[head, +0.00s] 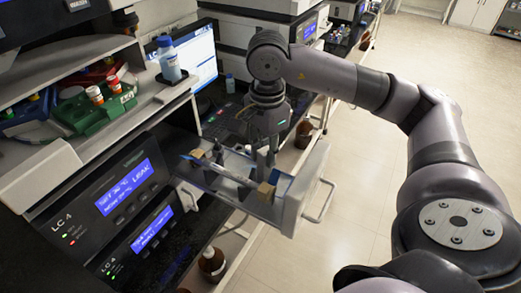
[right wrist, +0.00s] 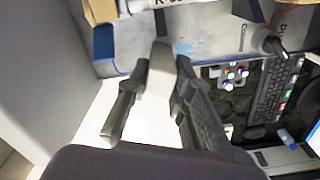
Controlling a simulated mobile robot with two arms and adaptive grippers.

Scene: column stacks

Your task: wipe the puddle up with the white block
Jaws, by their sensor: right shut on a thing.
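My right gripper (head: 262,162) points down into the pulled-out drawer (head: 312,180) of an LC unit. In the right wrist view the gripper (right wrist: 157,95) is shut on the white block (right wrist: 157,72), which sits between its two dark fingers. The puddle (right wrist: 184,47) shows there as light blue spots on a grey surface, just beyond and right of the block's end. I cannot tell whether the block touches the surface. In the head view the gripper and drawer parts hide the puddle, and the block is not clear. My left gripper is not in view.
Tan pieces and blue edges stand in the drawer close around the gripper. The LC unit (head: 128,190) shows LEAK on its display. A blue-capped bottle (head: 168,60) and a green rack (head: 100,110) stand on the shelf at left. A brown bottle (head: 212,262) is below. The floor at right is clear.

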